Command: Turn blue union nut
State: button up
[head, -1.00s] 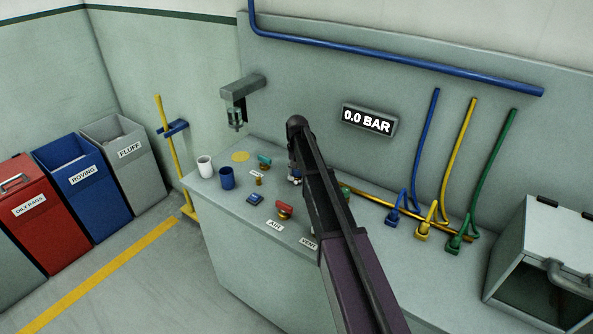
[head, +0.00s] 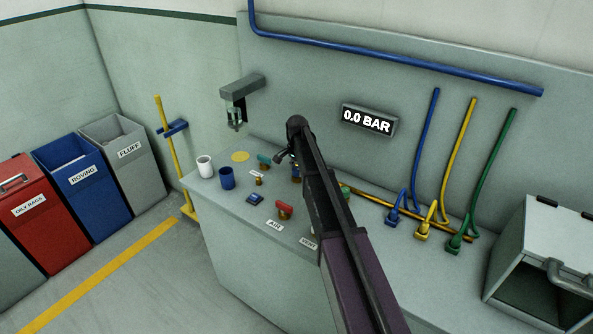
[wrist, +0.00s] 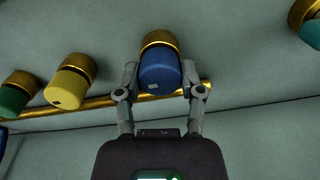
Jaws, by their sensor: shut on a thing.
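The blue union nut (wrist: 160,74) shows in the wrist view, below a brass collar (wrist: 159,40) on a brass pipe. My gripper (wrist: 160,80) has one finger on each side of the nut and is shut on it. A small pale mark shows on the nut's face. In the head view my gripper (head: 286,158) is at the back of the bench, and my own arm hides most of it and the nut.
A yellow nut (wrist: 68,88) and a green nut (wrist: 15,95) sit left of the blue one, with a teal-capped fitting (wrist: 310,28) at right. The gauge (head: 367,119) reads 0.0 BAR. A red-handled valve (head: 284,210) and two cups stand on the bench (head: 235,208).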

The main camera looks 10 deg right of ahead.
dwell(0.4)
jog(key=o, duration=1.2)
jog(key=shift+c, duration=0.2)
jog(key=shift+n, duration=0.3)
